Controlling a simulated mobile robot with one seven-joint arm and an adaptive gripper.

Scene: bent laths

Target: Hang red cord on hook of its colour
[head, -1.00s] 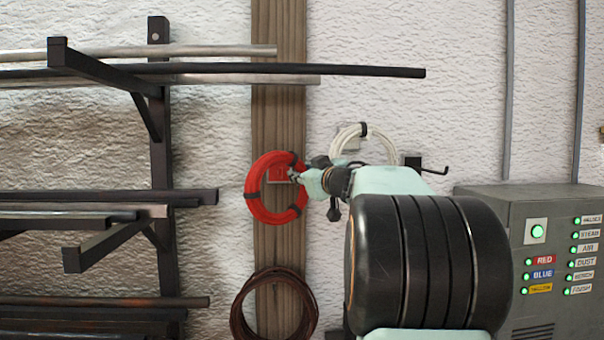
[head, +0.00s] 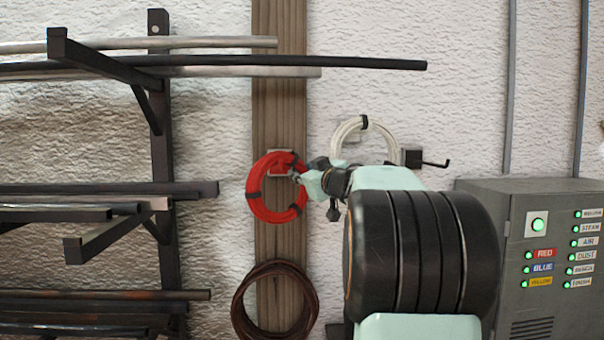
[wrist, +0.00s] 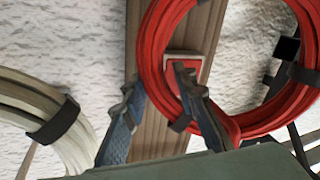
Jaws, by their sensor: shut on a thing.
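The red cord (head: 254,201) is a coil with black ties, upright in front of the wooden post. My gripper (head: 298,176) reaches it from the right and is shut on its right side. In the wrist view the coil (wrist: 151,45) passes at the fingers (wrist: 160,105), one on each side of its band. A pale-framed mount with a red face (wrist: 186,66) shows through the coil on the post; in the head view the mount (head: 283,168) is by the coil's upper part. Its hook arm is not clearly visible, and I cannot tell whether the coil rests on it.
A white coil (head: 345,132) hangs to the right, beside a dark hook (head: 434,163). A brown coil (head: 240,310) hangs below on the post (head: 278,110). A rack arm (head: 105,70) with long bars stands left. A grey control box (head: 510,250) stands right.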

